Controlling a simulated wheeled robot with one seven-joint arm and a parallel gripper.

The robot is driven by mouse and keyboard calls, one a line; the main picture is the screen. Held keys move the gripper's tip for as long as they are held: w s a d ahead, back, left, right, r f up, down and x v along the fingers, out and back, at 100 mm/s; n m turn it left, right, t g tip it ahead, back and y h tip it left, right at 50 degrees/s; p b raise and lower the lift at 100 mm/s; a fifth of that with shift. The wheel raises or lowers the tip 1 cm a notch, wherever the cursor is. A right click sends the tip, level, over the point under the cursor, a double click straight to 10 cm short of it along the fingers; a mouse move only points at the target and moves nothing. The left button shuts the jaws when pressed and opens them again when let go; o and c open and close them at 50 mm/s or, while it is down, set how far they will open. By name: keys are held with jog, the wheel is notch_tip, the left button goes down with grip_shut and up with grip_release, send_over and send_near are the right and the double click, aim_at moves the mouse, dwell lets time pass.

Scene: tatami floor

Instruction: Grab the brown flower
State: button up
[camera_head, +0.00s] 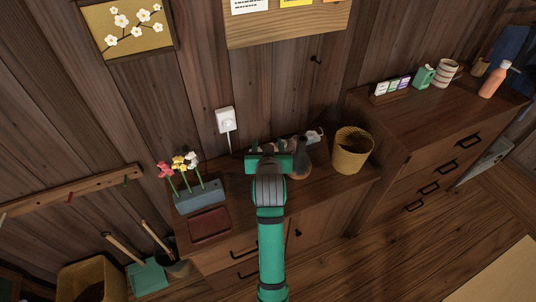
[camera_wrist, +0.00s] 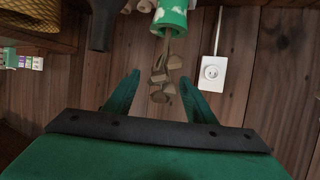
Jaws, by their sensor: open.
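The brown flower (camera_wrist: 160,82) shows in the wrist view with several brown petals. Its thin stem runs into a green and white vase (camera_wrist: 172,14), and the picture seems upside down. My gripper (camera_wrist: 160,76) is open, one green finger on each side of the petals. The fingers appear apart from the flower, but I cannot tell how deep it sits between them. In the head view my gripper (camera_head: 268,150) is over the back of the low cabinet (camera_head: 333,190). There my arm hides most of the flower and the vase.
A dark bottle-shaped vase (camera_head: 300,168) and a woven basket (camera_head: 352,150) stand right of my gripper. Red, yellow and white flowers (camera_head: 180,165) rise from a grey planter (camera_head: 200,197) at the left, behind a dark red tray (camera_head: 209,225). A wall outlet (camera_head: 226,118) is close behind.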

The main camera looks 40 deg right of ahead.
jog(key=shift+x, duration=0.95)
jog(key=shift+s, duration=0.15)
jog(key=c, duration=1.1)
